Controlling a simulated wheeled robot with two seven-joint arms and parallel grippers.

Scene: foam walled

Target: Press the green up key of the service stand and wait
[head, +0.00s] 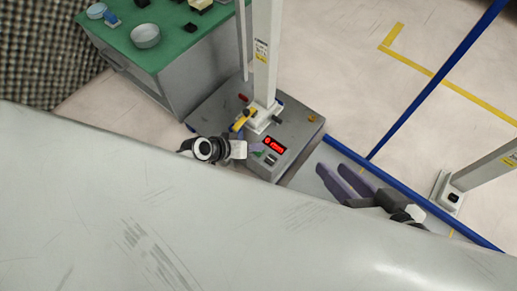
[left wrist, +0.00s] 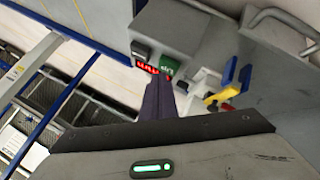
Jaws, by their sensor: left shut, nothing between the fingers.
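The service stand (head: 300,127) is a grey box with a white column rising from its top. Its red lit display (head: 275,145) appears to read 0 mm, and it also shows in the left wrist view (left wrist: 147,68). The green up key (left wrist: 166,68) is beside the display, and a dark key (left wrist: 140,50) is nearby. My left gripper (head: 259,147) is shut and empty at the panel. In the left wrist view its purple fingers (left wrist: 159,84) end right by the green key; I cannot tell whether they touch. My right gripper (head: 332,168) is open and empty, right of the stand.
A green-topped bench (head: 180,37) with a round bowl (head: 146,36) stands behind left. A yellow and blue fitting (head: 243,119) sits by the column's foot. A blue rail (head: 430,97) and another post (head: 485,172) are at the right. Floor behind the rail is clear.

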